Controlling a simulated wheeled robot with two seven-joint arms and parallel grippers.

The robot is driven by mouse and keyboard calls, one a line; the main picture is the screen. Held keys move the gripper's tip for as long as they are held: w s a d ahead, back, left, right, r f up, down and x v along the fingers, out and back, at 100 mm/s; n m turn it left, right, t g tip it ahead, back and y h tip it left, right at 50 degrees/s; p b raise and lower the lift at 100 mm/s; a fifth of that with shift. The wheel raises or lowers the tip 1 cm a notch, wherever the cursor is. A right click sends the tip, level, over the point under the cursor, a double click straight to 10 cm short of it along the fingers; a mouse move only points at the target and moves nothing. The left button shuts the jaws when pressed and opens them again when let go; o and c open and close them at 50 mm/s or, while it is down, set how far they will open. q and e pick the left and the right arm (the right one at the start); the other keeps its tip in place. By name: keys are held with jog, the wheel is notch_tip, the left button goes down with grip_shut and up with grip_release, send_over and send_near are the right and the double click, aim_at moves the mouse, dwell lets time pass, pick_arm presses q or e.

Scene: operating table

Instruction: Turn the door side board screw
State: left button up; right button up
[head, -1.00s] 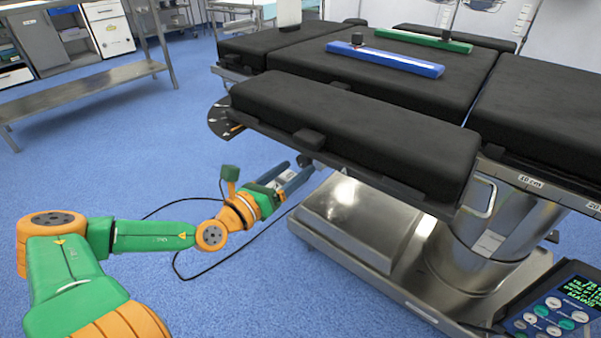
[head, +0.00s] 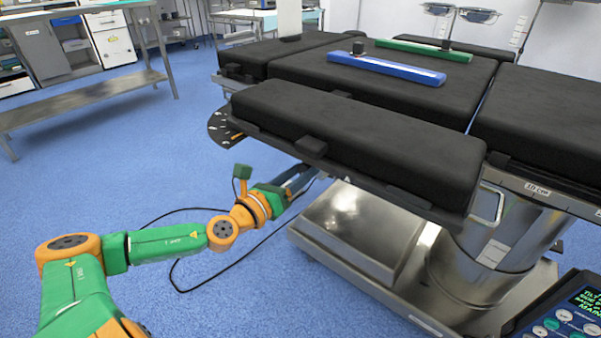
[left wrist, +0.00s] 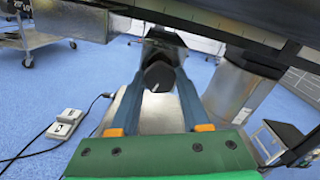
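The near black padded side board (head: 350,135) runs along the table's near edge. In the left wrist view a dark round screw knob (left wrist: 158,76) with a white mark hangs below the table's underside. My left gripper (head: 302,178) reaches under the board's left part. In the left wrist view its two blue fingers (left wrist: 159,88) stand apart, one on each side of the knob. They look open, with the tips close to the knob; contact is not clear. In the head view the knob is hidden by the board and gripper. My right gripper is not in view.
The metal table base (head: 350,220) stands below and right of my left gripper. A blue bar (head: 385,68) and a green bar (head: 425,50) lie on top. A control pendant (head: 565,315) is at bottom right. A cable crosses the open blue floor.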

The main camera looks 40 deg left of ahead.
pick_arm(q)
grip_shut()
